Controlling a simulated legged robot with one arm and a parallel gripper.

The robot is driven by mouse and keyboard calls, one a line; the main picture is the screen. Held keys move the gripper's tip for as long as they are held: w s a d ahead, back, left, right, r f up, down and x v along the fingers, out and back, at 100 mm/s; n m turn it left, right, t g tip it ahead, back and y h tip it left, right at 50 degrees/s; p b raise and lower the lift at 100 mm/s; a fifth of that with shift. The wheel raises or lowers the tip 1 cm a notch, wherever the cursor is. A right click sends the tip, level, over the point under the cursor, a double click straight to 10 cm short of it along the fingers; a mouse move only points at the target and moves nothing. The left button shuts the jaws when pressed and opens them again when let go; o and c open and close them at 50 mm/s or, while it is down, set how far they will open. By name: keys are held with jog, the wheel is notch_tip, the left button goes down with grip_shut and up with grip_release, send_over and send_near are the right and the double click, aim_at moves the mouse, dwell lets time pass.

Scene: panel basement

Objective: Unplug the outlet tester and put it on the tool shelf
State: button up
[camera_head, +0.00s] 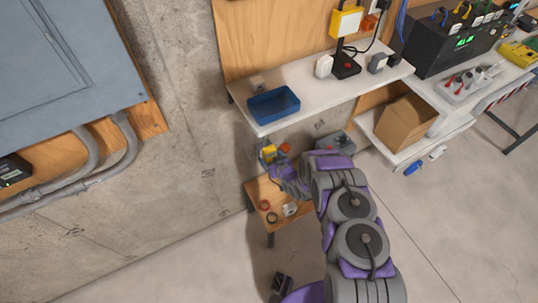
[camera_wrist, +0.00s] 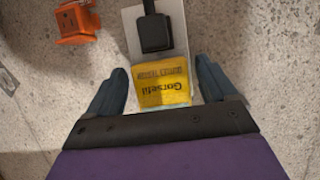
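A yellow block with printed lettering, which looks like the outlet tester (camera_wrist: 163,88), sits at a white wall plate (camera_wrist: 133,22), beside a black plug (camera_wrist: 155,32) in the wrist view. It shows small in the head view (camera_head: 267,152). My gripper (camera_wrist: 160,68) is open, its two dark fingers on either side of the yellow block with gaps; contact is not visible. In the head view my gripper (camera_head: 279,168) is at the wall under a white shelf (camera_head: 310,88). The lower part of the yellow block is hidden by my gripper's body.
An orange device (camera_wrist: 75,20) is close by on the wall. A blue tray (camera_head: 273,103) and a white plug-like item (camera_head: 324,66) stand on the white shelf. Below is a small wooden table (camera_head: 256,192) with tape rolls. A cardboard box (camera_head: 405,122) is at right.

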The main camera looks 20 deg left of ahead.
jog(key=p+v, duration=0.3)
jog(key=v, duration=1.4)
jog(key=shift+d+r, duration=0.1)
jog(key=w+d+r+g+h, duration=0.1)
jog(key=w+d+r+h, duration=0.4)
jog(key=w+d+r, duration=0.45)
jog(key=s+d+r+m+g+h, duration=0.1)
jog(key=s+d+r+m+h, duration=0.15)
jog(key=d+r, duration=0.5)
jog(key=s+d+r+m+g+h, duration=0.1)
jog(key=s+d+r+m+h, duration=0.2)
jog(key=d+r, duration=0.4)
jog(key=s+d+r+m+g, duration=0.1)
jog(key=s+d+r+g, duration=0.1)
jog(key=s+r, duration=0.45)
jog(key=s+d+r+m+g, duration=0.1)
jog(key=s+d+r+g, duration=0.1)
jog(key=s+r, duration=0.5)
jog(key=s+a+r+m+g, duration=0.1)
jog(key=s+r, duration=0.2)
jog(key=s, duration=0.9)
jog(key=s+a+r+m+g, duration=0.1)
jog(key=s+r, duration=0.3)
jog(key=s, duration=0.8)
jog(key=shift+g, duration=0.8)
